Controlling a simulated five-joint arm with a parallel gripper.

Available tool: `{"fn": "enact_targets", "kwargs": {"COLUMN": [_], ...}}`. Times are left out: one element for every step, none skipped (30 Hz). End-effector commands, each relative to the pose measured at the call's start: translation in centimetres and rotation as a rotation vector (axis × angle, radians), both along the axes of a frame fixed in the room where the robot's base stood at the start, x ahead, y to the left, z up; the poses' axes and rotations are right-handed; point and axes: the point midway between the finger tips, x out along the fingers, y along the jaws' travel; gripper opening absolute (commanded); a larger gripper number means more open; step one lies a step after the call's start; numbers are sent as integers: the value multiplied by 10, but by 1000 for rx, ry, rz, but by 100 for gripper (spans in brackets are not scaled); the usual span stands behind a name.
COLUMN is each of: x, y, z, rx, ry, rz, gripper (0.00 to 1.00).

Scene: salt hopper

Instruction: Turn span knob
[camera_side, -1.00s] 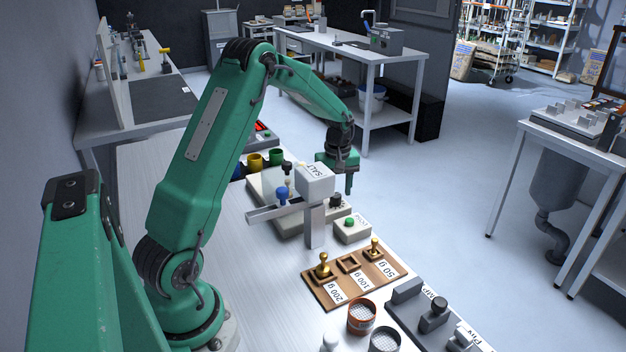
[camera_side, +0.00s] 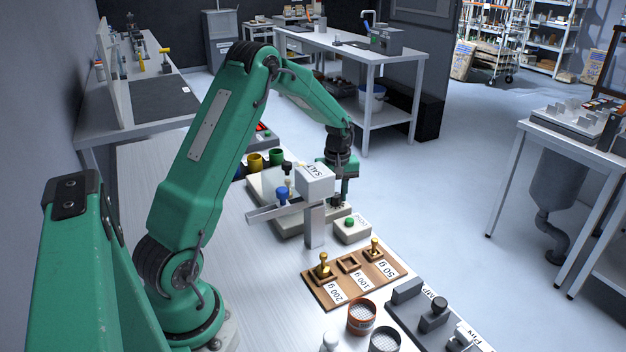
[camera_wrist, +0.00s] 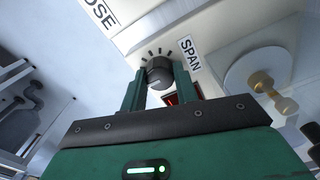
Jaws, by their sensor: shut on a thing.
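The span knob (camera_wrist: 159,74) is a dark grey round knob with tick marks around it, on a pale panel beside the SPAN label (camera_wrist: 188,54) in the wrist view. My gripper (camera_wrist: 160,80) has its two green fingers on either side of the knob, shut on it. In the side view my gripper (camera_side: 343,198) points down at the panel's right end, behind the salt hopper (camera_side: 315,181). The knob (camera_side: 336,199) shows there only as a small dark shape, partly hidden by the fingers.
A red switch (camera_wrist: 171,99) sits close to the fingers. A white disc with a brass weight (camera_wrist: 262,82) is to the right. In the side view, a box with a green button (camera_side: 351,229) and a wooden weight tray (camera_side: 340,291) stand nearer.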

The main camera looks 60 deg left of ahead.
Motion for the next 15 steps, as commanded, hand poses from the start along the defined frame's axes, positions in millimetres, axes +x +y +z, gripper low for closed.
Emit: {"fn": "enact_targets", "kwargs": {"x": [0, 0, 0, 0, 0, 0, 0, 0, 0, 0, 0, 0, 0, 0, 0], "y": [0, 0, 0, 0, 0, 0, 0, 0, 0, 0, 0, 0, 0, 0, 0], "z": [0, 0, 0, 0, 0, 0, 0, 0, 0, 0, 0, 0, 0, 0, 0], "rx": [0, 0, 0, 0, 0, 1, 1, 1, 1, 1, 1, 1, 1, 1, 1], "ry": [0, 0, 0, 0, 0, -1, -1, -1, -1, -1, -1, -1, -1, -1, -1], "rz": [-19, -33, -51, -64, -75, -87, -94, -98, -101, -101, -101, -101, -100, -100, -100], "gripper": [7, 7, 7, 7, 7, 7, 7, 7, 7, 7, 7, 7, 7, 7, 7]}}
